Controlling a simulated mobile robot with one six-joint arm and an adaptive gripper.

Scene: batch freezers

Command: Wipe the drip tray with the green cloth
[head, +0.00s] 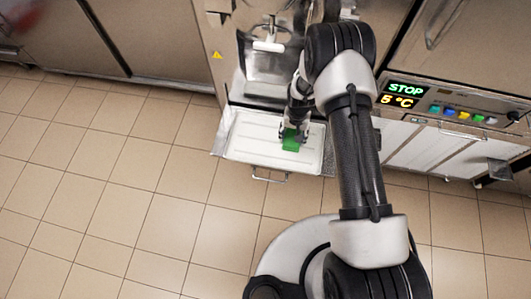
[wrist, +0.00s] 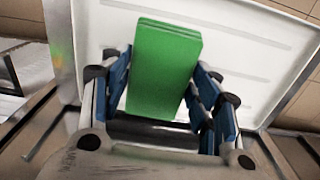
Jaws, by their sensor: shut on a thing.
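The green cloth (head: 291,140) is a folded green block between the fingers of my gripper (head: 292,132), over the drip tray. It also shows in the wrist view (wrist: 164,68), where the blue-padded fingers of my gripper (wrist: 165,95) are shut on its two sides. The drip tray (head: 245,147) is a shallow white rectangular tray with raised lines and a front handle. It sticks out from the machine's front. In the wrist view the drip tray (wrist: 255,45) lies behind the cloth. I cannot tell whether the cloth touches the tray.
A control panel (head: 450,105) reading STOP and 5 °C, with coloured buttons, is on the right. A white dispensing part (head: 268,46) hangs above the tray at the back. Steel cabinets (head: 150,40) line the back left. The tiled floor (head: 130,200) at left is clear.

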